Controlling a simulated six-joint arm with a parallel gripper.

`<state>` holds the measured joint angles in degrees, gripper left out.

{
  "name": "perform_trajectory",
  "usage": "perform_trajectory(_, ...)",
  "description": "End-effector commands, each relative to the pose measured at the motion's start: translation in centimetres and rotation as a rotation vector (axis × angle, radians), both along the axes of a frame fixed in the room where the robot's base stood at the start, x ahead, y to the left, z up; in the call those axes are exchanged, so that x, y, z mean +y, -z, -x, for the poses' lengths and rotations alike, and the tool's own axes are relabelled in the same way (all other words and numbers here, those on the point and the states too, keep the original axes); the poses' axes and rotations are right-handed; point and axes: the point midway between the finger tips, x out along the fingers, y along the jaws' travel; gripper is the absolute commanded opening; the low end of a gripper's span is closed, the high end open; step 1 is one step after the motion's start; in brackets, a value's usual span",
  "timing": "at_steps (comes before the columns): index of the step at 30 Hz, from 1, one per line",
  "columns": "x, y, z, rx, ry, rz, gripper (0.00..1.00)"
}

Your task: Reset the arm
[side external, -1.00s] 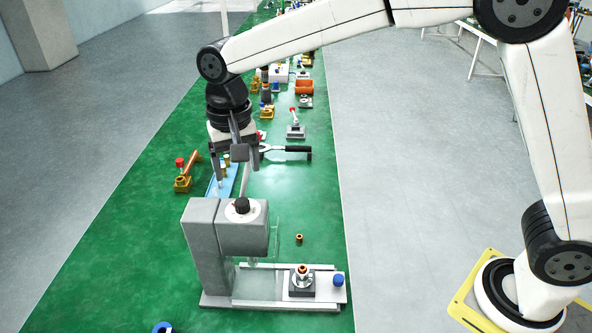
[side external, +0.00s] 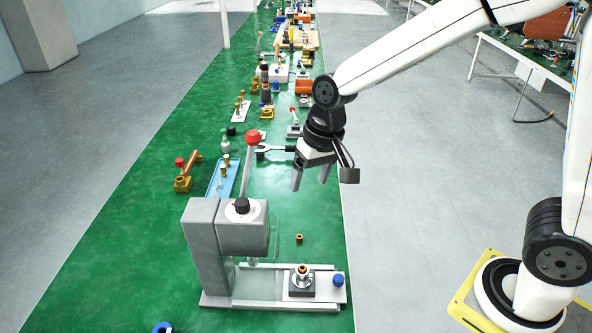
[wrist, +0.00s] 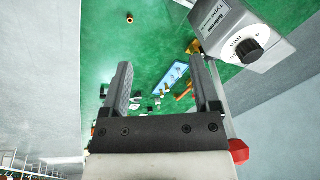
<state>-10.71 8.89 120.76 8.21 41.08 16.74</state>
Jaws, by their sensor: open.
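My gripper (side external: 311,180) is open and empty in the side external view. It hangs in the air to the right of the grey press machine's lever, over the right part of the green table. In the wrist view my gripper (wrist: 165,85) shows two spread dark fingers with nothing between them but the table far below. The grey machine (side external: 228,228) stands at the front, with a black knob on top and a lever with a red ball (side external: 254,138) rising behind it. Its head also shows in the wrist view (wrist: 222,22).
A blue tray (side external: 213,190) with small brass parts lies behind the machine, and a brass-coloured fixture (side external: 183,184) stands left of it. A small copper ring (side external: 299,238) lies right of the machine. Several items line the table's back.

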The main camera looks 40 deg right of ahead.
Motion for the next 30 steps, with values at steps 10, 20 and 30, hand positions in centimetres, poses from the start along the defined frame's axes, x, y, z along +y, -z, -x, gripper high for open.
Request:
perform_trajectory(10, -7.1, 4.9, 6.8, -0.075, -0.126, 0.12, 0.79)
perform_trajectory(20, -8.9, 6.5, 9.8, -0.098, -0.188, 0.161, 0.79)
perform_trajectory(30, -8.9, 6.4, 9.8, -0.098, -0.188, 0.161, 0.79)
